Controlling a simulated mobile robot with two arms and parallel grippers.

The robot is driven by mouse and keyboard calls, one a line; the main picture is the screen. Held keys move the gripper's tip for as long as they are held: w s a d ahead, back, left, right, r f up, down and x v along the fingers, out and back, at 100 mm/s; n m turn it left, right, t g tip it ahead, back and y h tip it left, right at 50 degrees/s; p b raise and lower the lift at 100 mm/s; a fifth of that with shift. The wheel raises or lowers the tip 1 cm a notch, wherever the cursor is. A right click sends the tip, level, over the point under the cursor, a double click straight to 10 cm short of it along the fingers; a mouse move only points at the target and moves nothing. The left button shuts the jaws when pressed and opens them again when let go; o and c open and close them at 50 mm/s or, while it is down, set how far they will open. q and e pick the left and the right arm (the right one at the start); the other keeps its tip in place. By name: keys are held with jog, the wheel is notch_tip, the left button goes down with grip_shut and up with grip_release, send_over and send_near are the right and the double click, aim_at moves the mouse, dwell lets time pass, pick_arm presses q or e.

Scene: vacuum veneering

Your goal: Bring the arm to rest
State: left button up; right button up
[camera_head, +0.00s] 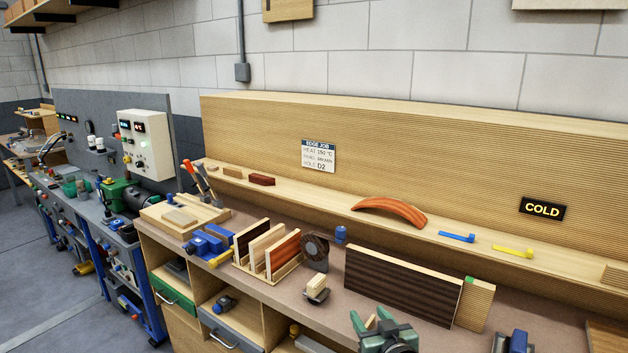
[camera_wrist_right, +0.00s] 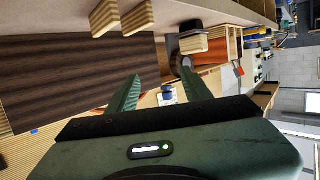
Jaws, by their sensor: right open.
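My right gripper (camera_head: 370,318) is at the bottom of the head view, low in front of the bench's back ledge. In the right wrist view its two green fingers (camera_wrist_right: 162,78) stand apart, and I see nothing clamped between them. The dark striped panel (camera_head: 402,284) stands on edge behind the gripper in the head view; it fills the left of the right wrist view (camera_wrist_right: 70,75). A pale board with a green mark (camera_head: 475,304) stands at its right end. My left gripper is in neither view.
A rack of upright boards (camera_head: 268,250), a dark round roll (camera_head: 315,252) and a small wood-topped block (camera_head: 317,288) stand left of the panel. A curved red-brown piece (camera_head: 390,211), a blue clamp (camera_head: 457,237) and a yellow clamp (camera_head: 513,251) lie on the ledge. A COLD sign (camera_head: 542,209) hangs above.

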jog(key=s+d+f+g+h, duration=0.1)
jog(key=s+d+f+g, duration=0.15)
jog(key=s+f, duration=0.55)
jog(key=s+d+f+g, duration=0.2)
jog(key=s+f+g, duration=0.2)
jog(key=s, duration=0.8)
jog(key=s+d+f+g+h, duration=0.1)
jog(key=s+d+g, duration=0.15)
jog(key=s, duration=0.85)
jog(key=s+d+f+g+h, duration=0.1)
jog(key=s+g, duration=0.2)
jog(key=s, duration=0.7)
notch_tip(320, 180, down, 24)
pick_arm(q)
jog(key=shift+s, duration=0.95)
pick_arm(e)
jog(key=s+d+f+g, duration=0.2)
jog(key=s+d+f, duration=0.1)
jog(key=s+f, duration=1.5)
jog(key=shift+s+f, duration=0.15)
